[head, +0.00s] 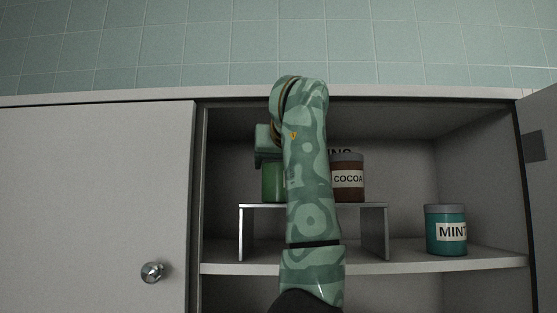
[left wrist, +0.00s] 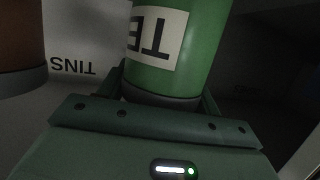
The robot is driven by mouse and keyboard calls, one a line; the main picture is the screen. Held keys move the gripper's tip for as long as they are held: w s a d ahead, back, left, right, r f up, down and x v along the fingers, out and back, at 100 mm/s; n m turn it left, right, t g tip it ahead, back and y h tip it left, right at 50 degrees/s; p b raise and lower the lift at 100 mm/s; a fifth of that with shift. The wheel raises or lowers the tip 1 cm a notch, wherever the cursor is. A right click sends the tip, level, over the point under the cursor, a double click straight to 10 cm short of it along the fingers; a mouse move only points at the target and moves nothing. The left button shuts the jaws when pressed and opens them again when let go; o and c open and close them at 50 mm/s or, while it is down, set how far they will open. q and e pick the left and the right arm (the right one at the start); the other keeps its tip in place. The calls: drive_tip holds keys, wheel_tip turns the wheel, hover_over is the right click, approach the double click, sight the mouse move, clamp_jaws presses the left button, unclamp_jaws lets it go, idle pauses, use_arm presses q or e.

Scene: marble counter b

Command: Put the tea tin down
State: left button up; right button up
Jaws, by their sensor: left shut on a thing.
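The tea tin (head: 273,184) is green, with a white label that reads "TE" upside down in the left wrist view (left wrist: 172,62). My left gripper (head: 267,152) is shut on it, with a finger on either side of its lidded end in the left wrist view (left wrist: 163,92). The tin is upright at the left part of the small riser (head: 262,206) inside the cabinet. Its base is level with the riser's top; I cannot tell whether it touches. My left arm hides part of the tin and of the riser. My right gripper is not in view.
A brown cocoa tin (head: 348,180) stands on the riser to the right; it also shows in the left wrist view (left wrist: 20,40). A teal mint tin (head: 446,232) stands on the cabinet shelf (head: 400,268) further right. A closed door (head: 95,200) covers the left side.

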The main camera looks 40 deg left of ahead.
use_arm(q)
drive_tip(key=o, duration=1.2)
drive_tip(key=shift+s+d, duration=0.15)
drive_tip(key=b+v, duration=0.3)
drive_tip(key=v, duration=0.9)
drive_tip(key=shift+r+b, duration=0.1)
drive_tip(key=shift+b, duration=0.25)
